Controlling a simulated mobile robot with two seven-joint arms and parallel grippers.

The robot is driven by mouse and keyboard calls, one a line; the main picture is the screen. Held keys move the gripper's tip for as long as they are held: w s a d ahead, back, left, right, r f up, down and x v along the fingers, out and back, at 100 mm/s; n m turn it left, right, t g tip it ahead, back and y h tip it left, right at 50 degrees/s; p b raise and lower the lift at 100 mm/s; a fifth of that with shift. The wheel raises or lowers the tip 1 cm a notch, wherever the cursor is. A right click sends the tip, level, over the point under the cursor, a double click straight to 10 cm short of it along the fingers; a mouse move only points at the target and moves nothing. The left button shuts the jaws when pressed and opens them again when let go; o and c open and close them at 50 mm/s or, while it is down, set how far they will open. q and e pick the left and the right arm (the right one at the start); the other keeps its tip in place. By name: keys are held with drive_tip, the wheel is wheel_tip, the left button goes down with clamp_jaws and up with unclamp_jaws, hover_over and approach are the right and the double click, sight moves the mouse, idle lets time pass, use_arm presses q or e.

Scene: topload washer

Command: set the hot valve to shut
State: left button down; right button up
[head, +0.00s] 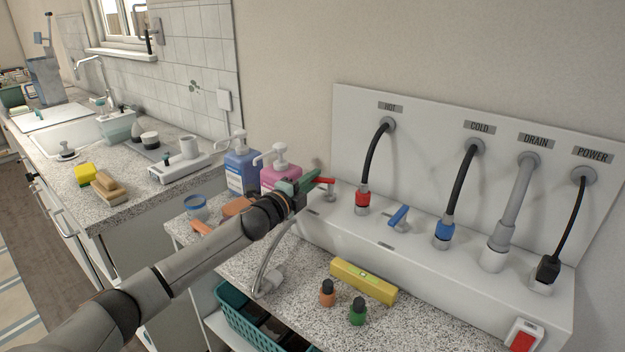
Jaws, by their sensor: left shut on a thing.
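The hot valve has a red lever handle (326,181) on a short metal stem, on the white ledge left of the red hose fitting (362,200) under the HOT label (390,107). The lever points left, roughly along the ledge. My left gripper (312,183) reaches in from the left and is shut on the free left end of the lever. The fingertips partly hide that end. My right gripper is out of view.
The blue cold lever (398,215) stands to the right. A blue bottle (242,172) and a pink pump bottle (280,175) stand close behind my gripper.

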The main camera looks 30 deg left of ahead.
use_arm(q)
drive_tip(key=shift+w+a+r+m+h+p, duration=0.15)
drive_tip(key=shift+m+h+p, duration=0.25)
drive_tip(key=shift+h+p, duration=0.2)
drive_tip(key=shift+w+m+h, duration=0.1)
drive_tip(key=shift+m+h, duration=0.2)
drive_tip(key=shift+h, duration=0.1)
drive_tip(key=shift+w+h+p, duration=0.1)
drive_tip(key=shift+h+p, duration=0.3)
drive_tip(key=shift+w+m+g+h, duration=0.25)
drive_tip(key=shift+m+g+h, duration=0.15)
drive_tip(key=shift+m+h, duration=0.45)
drive_tip(key=shift+w+f+m+g+h+b, duration=0.25)
drive_tip(key=shift+m+h+b, duration=0.2)
drive_tip(key=shift+h, duration=0.7)
drive_tip(key=shift+m, duration=0.3)
drive_tip(key=shift+r+g, duration=0.1)
drive_tip(key=shift+g, duration=0.15)
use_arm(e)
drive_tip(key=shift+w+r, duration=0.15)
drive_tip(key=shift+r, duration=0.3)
